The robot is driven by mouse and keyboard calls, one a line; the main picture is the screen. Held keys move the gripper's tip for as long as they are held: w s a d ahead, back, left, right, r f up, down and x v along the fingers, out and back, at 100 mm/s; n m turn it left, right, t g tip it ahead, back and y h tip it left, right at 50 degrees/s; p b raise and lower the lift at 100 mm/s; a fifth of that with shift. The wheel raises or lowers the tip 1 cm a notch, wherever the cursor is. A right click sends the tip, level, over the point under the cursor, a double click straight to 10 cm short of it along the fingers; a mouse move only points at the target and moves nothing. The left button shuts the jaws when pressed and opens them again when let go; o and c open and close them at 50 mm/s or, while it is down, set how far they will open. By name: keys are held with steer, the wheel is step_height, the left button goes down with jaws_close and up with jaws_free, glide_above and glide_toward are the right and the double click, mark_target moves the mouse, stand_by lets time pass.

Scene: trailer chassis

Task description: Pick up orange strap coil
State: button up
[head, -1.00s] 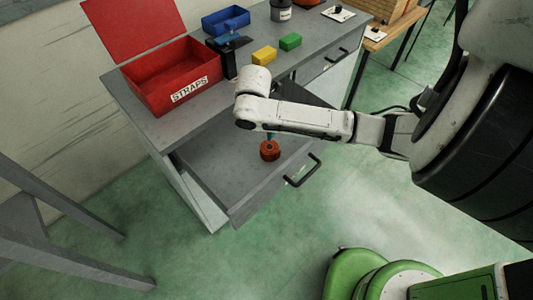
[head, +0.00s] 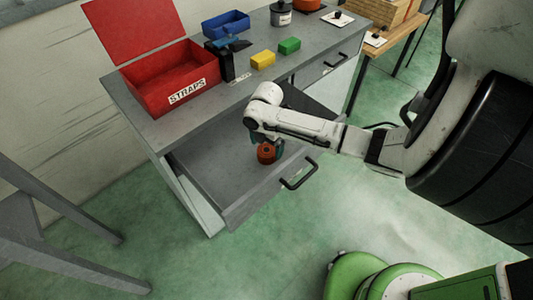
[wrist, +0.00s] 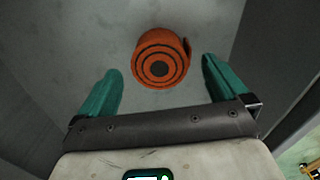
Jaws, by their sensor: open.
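The orange strap coil (head: 266,154) lies in the open grey drawer (head: 225,190) of the workbench. In the wrist view the coil (wrist: 161,57) shows its round spiral end with a dark centre. My gripper (wrist: 160,85) is open, with one teal finger to each side and the coil ahead, a little beyond the fingertips and roughly centred between them. In the head view my gripper (head: 266,142) is low over the drawer beside the coil, partly hidden by my arm. I cannot tell whether a finger touches the coil.
A red bin (head: 163,101) labelled STRAPS stands open on the bench top (head: 190,125).

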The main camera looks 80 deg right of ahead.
mark_target(267, 149)
steer(key=shift+d+f, duration=0.2)
steer(key=shift+f, duration=1.75)
steer(key=shift+c, duration=0.2)
steer(key=c, duration=1.1)
